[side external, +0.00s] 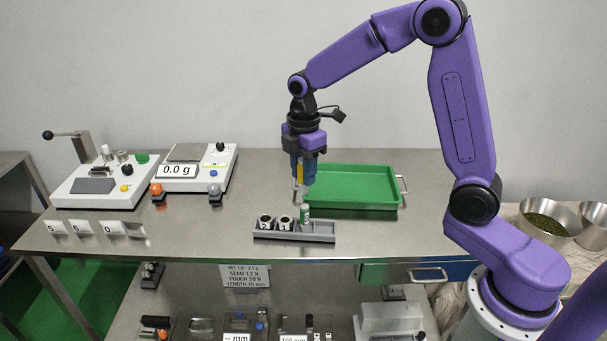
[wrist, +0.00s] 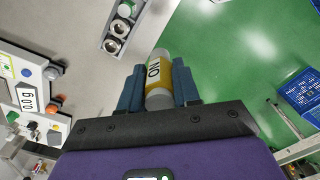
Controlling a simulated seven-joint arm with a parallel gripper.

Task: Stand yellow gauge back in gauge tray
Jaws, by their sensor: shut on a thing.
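The yellow gauge (wrist: 158,73), a grey-ended cylinder with a yellow band and the letters "NO", is held between the blue fingers of my gripper (wrist: 159,88). In the side external view my gripper (side external: 304,178) points down, with the gauge mostly hidden between its fingers. It is above and behind the gauge tray (side external: 322,238), near the left end of the green tray. The grey gauge tray holds two white-labelled gauges with dark tops (side external: 265,222) and a green gauge (side external: 305,213), all upright. Its right part looks empty. The gauge tray shows partly at the top of the wrist view (wrist: 109,43).
The green tray (side external: 397,200) lies right of and behind the gauge tray. A scale (side external: 195,172) reading 0.0 g and a sealer-like device (side external: 100,187) stand to the left. Metal bowls (side external: 547,218) are at the far right.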

